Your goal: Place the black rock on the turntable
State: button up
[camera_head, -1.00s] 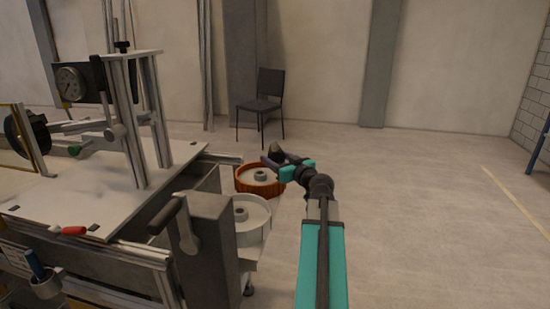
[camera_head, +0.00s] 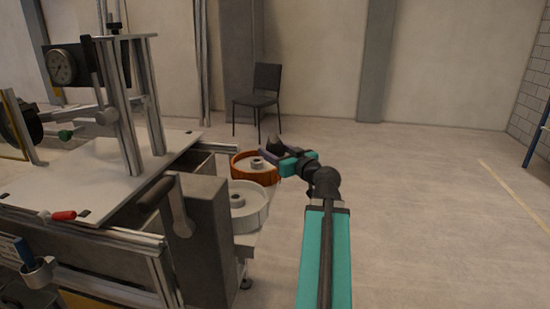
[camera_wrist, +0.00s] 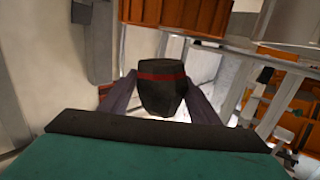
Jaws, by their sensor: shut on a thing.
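The black rock (camera_wrist: 162,92), dark with a red band around it, is between the two dark fingers of my gripper (camera_wrist: 160,100) in the wrist view. In the head view, my gripper (camera_head: 272,152) is held out beyond my teal arm, with the small dark rock (camera_head: 274,143) at its tip. My gripper is shut on the rock. An orange round drum (camera_head: 239,172) with a grey hub is just left of and below my gripper in the picture. A white round drum (camera_head: 261,208) with a hub is nearer. I cannot tell which is the turntable.
The sandbed's flat table (camera_head: 65,185) with metal posts and a dial fills the left. A grey box post with a lever (camera_head: 197,230) stands at its near corner. A chair (camera_head: 257,98) stands behind. The right floor is clear.

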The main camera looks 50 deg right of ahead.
aim_at(278, 156)
jog(key=shift+s+a+b, duration=0.5)
jog(key=shift+s+b, duration=0.15)
jog(key=shift+b, duration=2.5)
jog(key=shift+s+a+b, duration=0.15)
jog(key=shift+b, duration=0.6)
jog(key=shift+s+a+r+b, duration=0.25)
jog(key=shift+s+a+b, duration=0.55)
jog(key=shift+s+b, duration=0.25)
